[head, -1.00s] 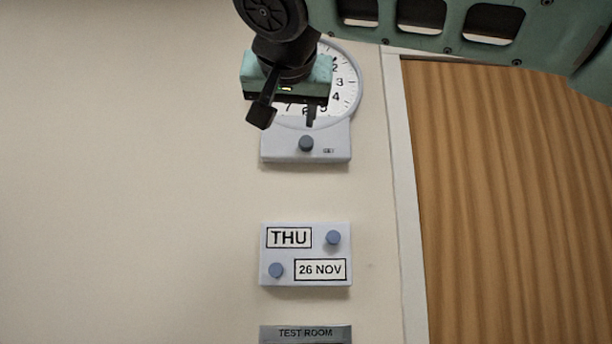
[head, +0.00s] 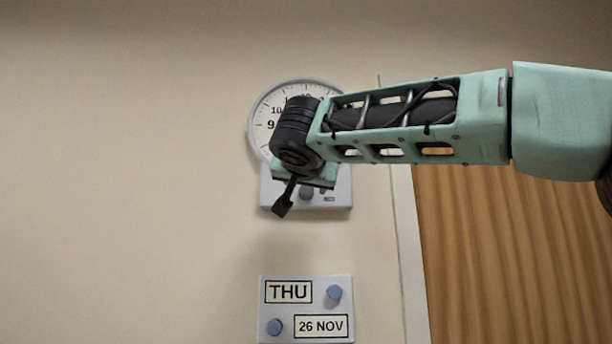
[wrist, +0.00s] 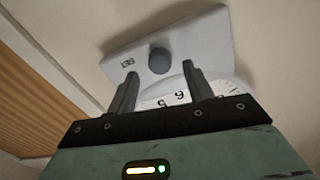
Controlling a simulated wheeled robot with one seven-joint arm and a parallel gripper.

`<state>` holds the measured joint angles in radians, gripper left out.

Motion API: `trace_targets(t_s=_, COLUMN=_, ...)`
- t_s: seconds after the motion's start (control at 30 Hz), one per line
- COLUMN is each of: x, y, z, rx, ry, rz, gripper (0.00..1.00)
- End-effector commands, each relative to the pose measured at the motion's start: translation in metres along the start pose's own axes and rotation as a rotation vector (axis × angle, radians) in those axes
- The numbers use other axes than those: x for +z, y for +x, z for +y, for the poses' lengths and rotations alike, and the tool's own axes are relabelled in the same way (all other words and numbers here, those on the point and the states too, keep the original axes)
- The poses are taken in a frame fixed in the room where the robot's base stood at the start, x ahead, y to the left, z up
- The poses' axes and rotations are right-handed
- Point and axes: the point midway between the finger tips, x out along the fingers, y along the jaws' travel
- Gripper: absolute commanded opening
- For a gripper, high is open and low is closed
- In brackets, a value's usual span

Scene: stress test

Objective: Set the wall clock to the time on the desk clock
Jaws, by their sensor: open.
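The wall clock (head: 263,112) is a round white dial with a grey rim, high on the wall; my arm covers much of its face and the hands cannot be read. Below the dial is its pale box (head: 340,180) with a blue-grey knob (head: 306,193). The wrist view shows the knob (wrist: 159,60) on the box (wrist: 205,45), beside a "SET" label. My gripper (head: 301,198) is open in front of the box. In the wrist view its fingertips (wrist: 159,71) stand apart, with the knob in line between them; contact cannot be told. No desk clock is in view.
A pale calendar panel (head: 306,308) reading "THU" and "26 NOV", with two blue knobs, is on the wall below. A wooden door (head: 510,260) with a white frame (head: 407,250) stands at right. The wall at left is bare.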

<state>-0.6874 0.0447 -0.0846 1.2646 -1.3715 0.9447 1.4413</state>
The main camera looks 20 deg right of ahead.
Motion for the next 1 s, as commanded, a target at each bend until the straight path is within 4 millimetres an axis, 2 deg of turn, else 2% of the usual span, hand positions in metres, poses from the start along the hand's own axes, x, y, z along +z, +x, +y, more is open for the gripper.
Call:
trace_targets(t_s=0.03, x=-0.004, y=0.008, z=-0.001, rx=0.002, ry=-0.001, rz=0.000, gripper=0.51)
trace_targets(t_s=0.2, x=-0.001, y=0.024, z=0.000, rx=0.001, ry=-0.001, rz=0.000, gripper=0.51)
trace_targets(t_s=0.57, x=0.001, y=0.028, z=0.000, rx=-0.001, ry=0.000, rz=0.000, gripper=0.51)
trace_targets(t_s=0.7, x=0.001, y=0.028, z=0.000, rx=-0.001, ry=0.000, rz=0.000, gripper=0.12)
trace_targets(t_s=0.73, x=0.001, y=0.028, z=0.000, rx=-0.001, ry=0.000, rz=0.000, gripper=0.07)
trace_targets(t_s=1.0, x=0.001, y=0.028, z=0.000, rx=0.000, ry=-0.015, rz=0.001, gripper=0.07)
